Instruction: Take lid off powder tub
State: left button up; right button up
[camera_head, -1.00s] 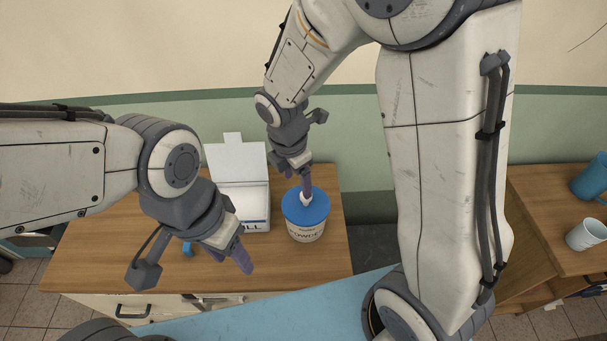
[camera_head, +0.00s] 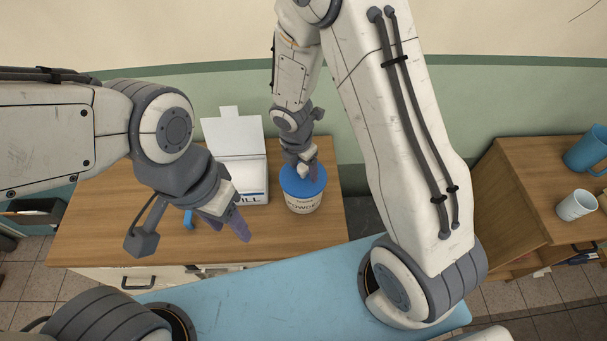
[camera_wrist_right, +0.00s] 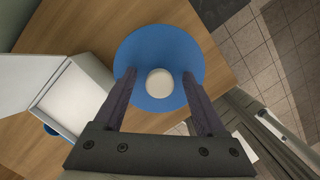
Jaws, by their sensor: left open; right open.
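The powder tub (camera_head: 304,203) stands upright on the wooden counter, with its blue lid (camera_head: 296,186) on top. In the right wrist view the lid (camera_wrist_right: 145,50) is a blue disc with a round white knob (camera_wrist_right: 159,83) in its middle. My right gripper (camera_head: 303,172) is above the lid; in the wrist view its open fingers (camera_wrist_right: 160,90) lie on either side of the knob, with a gap to each side. The head view hides most of the knob behind this gripper. My left gripper (camera_head: 241,228) is open and empty, left of the tub over the counter's front.
A white open box (camera_head: 238,165) with its flap up stands just left of the tub. A small blue object (camera_head: 188,217) lies near the left gripper. A white cup (camera_head: 576,205) and a blue jug (camera_head: 588,150) stand on the right counter (camera_head: 540,190).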

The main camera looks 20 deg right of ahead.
grip_shut()
dwell(0.3)
